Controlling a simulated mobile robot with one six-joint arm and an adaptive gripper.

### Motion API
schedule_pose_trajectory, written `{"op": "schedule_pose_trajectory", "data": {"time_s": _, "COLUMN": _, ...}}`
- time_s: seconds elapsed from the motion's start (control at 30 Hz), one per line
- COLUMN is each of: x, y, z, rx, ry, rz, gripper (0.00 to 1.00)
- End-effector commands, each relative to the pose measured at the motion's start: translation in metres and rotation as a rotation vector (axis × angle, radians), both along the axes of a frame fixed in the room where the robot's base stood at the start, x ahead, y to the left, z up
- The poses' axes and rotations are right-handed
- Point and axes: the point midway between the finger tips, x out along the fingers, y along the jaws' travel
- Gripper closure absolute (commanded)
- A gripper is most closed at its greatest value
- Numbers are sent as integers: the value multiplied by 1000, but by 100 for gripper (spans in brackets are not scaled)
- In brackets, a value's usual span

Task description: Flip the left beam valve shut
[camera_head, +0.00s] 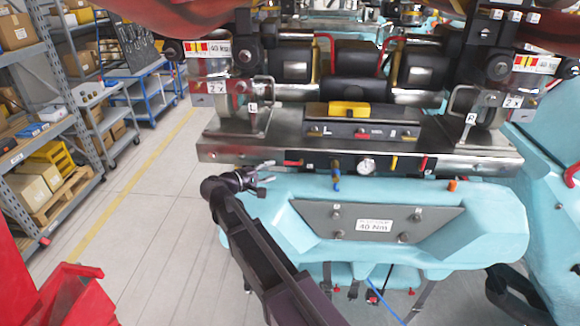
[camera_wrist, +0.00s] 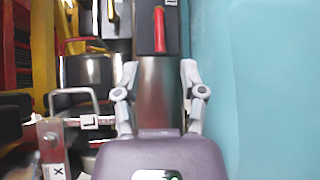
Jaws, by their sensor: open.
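A small red lever (camera_head: 293,163) lies along the front face of the metal beam (camera_head: 225,150), left of the pressure gauge. It is likely the left beam valve, but no label on it is readable. In the wrist view a red handle (camera_wrist: 158,32) lies lengthwise on a dark strip, ahead of and between my fingertips. My gripper (camera_head: 268,172) is open and empty, just left of the red lever in the head view and apart from it. Both fingers of my gripper (camera_wrist: 158,75) show spread in the wrist view.
A gauge (camera_head: 366,165), a blue fitting (camera_head: 336,183) and another red lever (camera_head: 424,164) sit farther right along the beam. A metal loop handle (camera_head: 264,92) marked L stands above the beam. A turquoise body (camera_head: 265,215) lies below. Open floor is at left.

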Motion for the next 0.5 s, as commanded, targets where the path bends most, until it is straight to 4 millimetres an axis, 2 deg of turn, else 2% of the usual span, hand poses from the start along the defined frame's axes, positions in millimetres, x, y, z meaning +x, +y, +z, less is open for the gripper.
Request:
{"op": "schedule_pose_trajectory", "data": {"time_s": 0.2, "x": 23, "y": -25, "z": -6, "rx": 0, "ry": 1, "rz": -4, "gripper": 47}}
{"op": "schedule_pose_trajectory", "data": {"time_s": 0.5, "x": 46, "y": -51, "z": -10, "rx": 0, "ry": 1, "rz": -2, "gripper": 47}}
